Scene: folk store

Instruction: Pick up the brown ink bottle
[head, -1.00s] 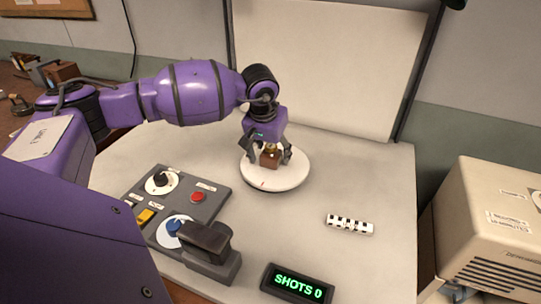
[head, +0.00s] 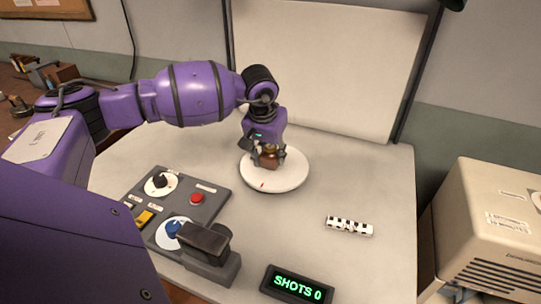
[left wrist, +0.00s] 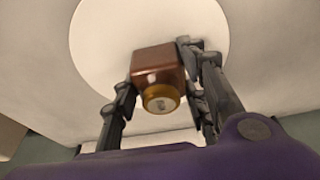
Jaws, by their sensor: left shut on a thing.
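The brown ink bottle (head: 268,160) is a small square brown block with a gold-coloured cap, over the round white turntable (head: 290,179). My left gripper (head: 266,156) has come down on it from above, and its fingers are shut on the bottle's sides. In the left wrist view the bottle (left wrist: 157,70) sits between the fingers (left wrist: 160,88), its cap toward the camera, with the white disc behind it. I cannot tell whether the bottle still touches the disc. My right gripper is not in view.
A grey control panel (head: 212,190) with knobs and a red button, and a dark lever block (head: 208,245), stand at the front left. A black-and-white scale bar (head: 349,226) and a "SHOTS 0" display (head: 297,283) lie to the right. A beige machine (head: 490,235) stands far right.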

